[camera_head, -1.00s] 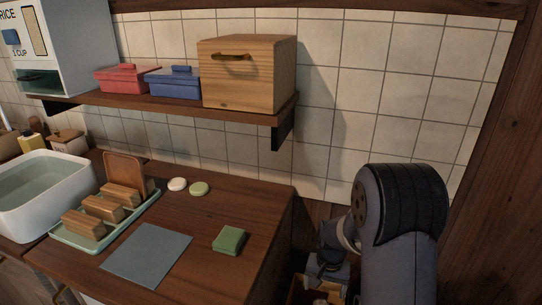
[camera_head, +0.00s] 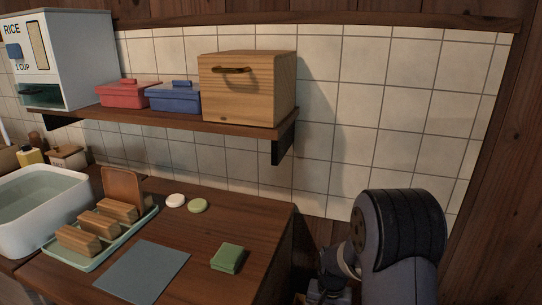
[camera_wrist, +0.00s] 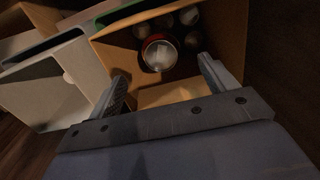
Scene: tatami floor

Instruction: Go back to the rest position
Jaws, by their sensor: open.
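My gripper (camera_wrist: 165,84) is open in the wrist view, its two fingers apart with nothing held between them. It is over a cardboard box (camera_wrist: 236,38) that holds several cans. One can (camera_wrist: 160,54) with a pale round top and red rim stands just beyond the fingers. In the head view my dark arm is at the lower right, past the right end of the counter. It reaches down there, and the gripper is mostly cut off by the bottom edge.
The wooden counter (camera_head: 205,232) carries a green sponge (camera_head: 228,258), a grey mat (camera_head: 143,272) and a dish rack (camera_head: 68,255). Above it, a shelf (camera_head: 215,126) holds a wooden box (camera_head: 245,90). White bins (camera_wrist: 48,85) stand left of the cardboard box.

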